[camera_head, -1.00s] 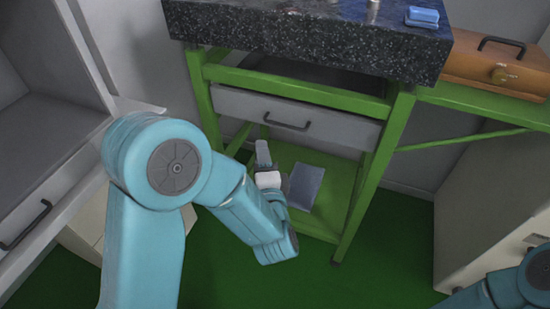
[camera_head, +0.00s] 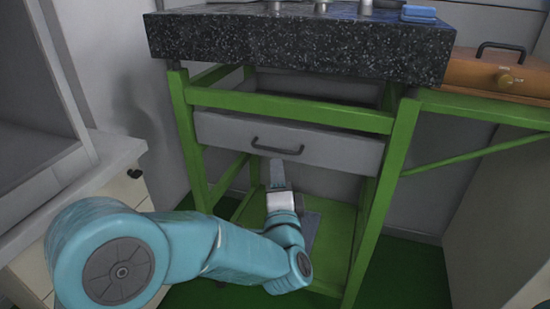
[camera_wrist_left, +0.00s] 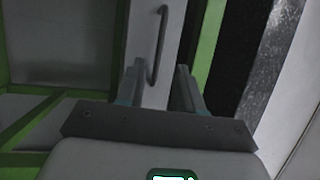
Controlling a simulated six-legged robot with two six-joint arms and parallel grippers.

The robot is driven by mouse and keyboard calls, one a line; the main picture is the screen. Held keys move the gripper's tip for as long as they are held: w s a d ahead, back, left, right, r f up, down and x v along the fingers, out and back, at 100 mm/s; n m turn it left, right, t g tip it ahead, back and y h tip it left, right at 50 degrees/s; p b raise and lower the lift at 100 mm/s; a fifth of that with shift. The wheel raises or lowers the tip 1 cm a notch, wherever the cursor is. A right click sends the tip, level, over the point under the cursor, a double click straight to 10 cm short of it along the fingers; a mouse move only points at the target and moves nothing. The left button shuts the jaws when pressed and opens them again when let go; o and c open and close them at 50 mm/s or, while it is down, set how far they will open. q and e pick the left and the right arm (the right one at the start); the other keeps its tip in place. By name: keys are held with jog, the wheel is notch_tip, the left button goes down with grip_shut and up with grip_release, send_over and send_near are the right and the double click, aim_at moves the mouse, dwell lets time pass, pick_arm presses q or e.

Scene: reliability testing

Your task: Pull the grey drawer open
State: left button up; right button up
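The grey drawer (camera_head: 222,131) sits shut, or nearly so, in the green frame under the dark speckled top. Its dark bar handle (camera_head: 277,149) is on the middle of the front. My left gripper (camera_head: 277,172) is just below and in front of the handle. In the left wrist view, the two fingers of my left gripper (camera_wrist_left: 158,84) are apart, with the handle (camera_wrist_left: 161,48) ahead, lined up with the gap between them. The drawer front (camera_wrist_left: 142,35) also shows there. The gripper appears empty and not closed on the handle. My right gripper is out of view.
Green frame legs (camera_head: 385,190) and a lower shelf (camera_head: 335,232) surround the space below the drawer. An orange case (camera_head: 500,75) is at the right. A white cabinet (camera_head: 130,185) stands at the left. Metal items and a blue object (camera_head: 418,13) are on the speckled top (camera_head: 300,42).

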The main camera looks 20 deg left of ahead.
aim_at(275, 151)
pick_arm(q)
jog(key=b+x, duration=0.1)
jog(key=x, duration=0.6)
jog(key=shift+w, duration=0.2)
jog(key=shift+c, duration=0.3)
grip_shut()
dwell(0.8)
